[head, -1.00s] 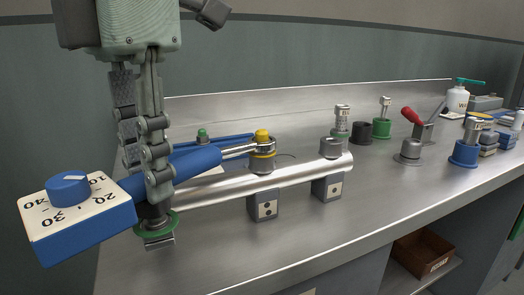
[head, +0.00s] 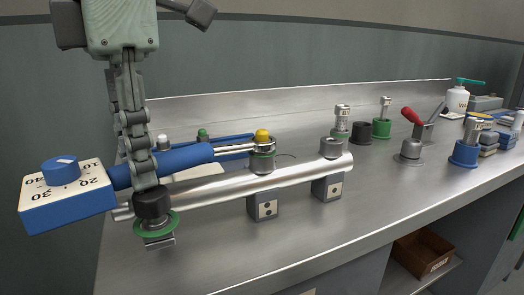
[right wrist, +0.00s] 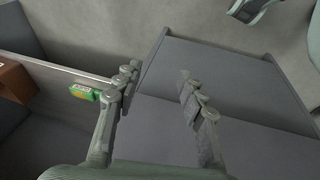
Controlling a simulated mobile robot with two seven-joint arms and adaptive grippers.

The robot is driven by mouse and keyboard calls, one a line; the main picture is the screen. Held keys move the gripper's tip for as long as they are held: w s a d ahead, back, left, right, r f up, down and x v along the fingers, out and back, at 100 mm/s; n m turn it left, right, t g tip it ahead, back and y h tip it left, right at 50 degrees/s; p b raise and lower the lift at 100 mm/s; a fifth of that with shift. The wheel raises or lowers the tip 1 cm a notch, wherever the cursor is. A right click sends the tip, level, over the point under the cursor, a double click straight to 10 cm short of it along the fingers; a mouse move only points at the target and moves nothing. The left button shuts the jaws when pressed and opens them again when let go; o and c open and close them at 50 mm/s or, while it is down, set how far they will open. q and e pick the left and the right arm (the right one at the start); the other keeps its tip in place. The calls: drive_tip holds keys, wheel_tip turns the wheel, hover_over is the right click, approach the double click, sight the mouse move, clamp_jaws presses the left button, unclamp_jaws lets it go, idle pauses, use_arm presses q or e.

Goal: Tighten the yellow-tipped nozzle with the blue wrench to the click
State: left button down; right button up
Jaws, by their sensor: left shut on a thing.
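The blue wrench (head: 185,159) has a boxy end with a numbered scale and a blue knob (head: 61,170). My left gripper (head: 140,172) is shut on its blue handle, near the box. The wrench's metal jaw reaches the yellow-tipped nozzle (head: 262,136) and appears to sit around its metal body. The nozzle stands upright on a shiny horizontal pipe (head: 220,184). Whether the jaw grips it fully I cannot tell. My right gripper (right wrist: 160,88) is open and empty in the right wrist view, over the floor area.
The pipe rests on blocks (head: 263,205) on the steel counter. A black cap with a green ring (head: 158,222) is below my left gripper. Behind the wrench are a green-tipped piece (head: 203,133) and a white-tipped piece (head: 163,142). A red-handled lever (head: 411,116) stands to the right.

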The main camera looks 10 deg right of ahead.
use_arm(q)
drive_tip(key=shift+s+d+n, duration=0.55)
drive_tip(key=shift+s+n, duration=0.1)
drive_tip(key=shift+s, duration=0.15)
drive_tip(key=shift+s+d+n, duration=0.55)
drive_tip(key=shift+s+n, duration=0.1)
drive_tip(key=shift+s, duration=0.15)
drive_tip(key=c, duration=2)
unclamp_jaws()
drive_tip(key=shift+c, duration=0.2)
clamp_jaws()
drive_tip(key=shift+s+d+r+p, duration=0.15)
drive_tip(key=shift+r+p, duration=0.05)
drive_tip(key=shift+p, duration=0.15)
drive_tip(key=shift+r+p, duration=0.9)
drive_tip(key=shift+r, duration=0.3)
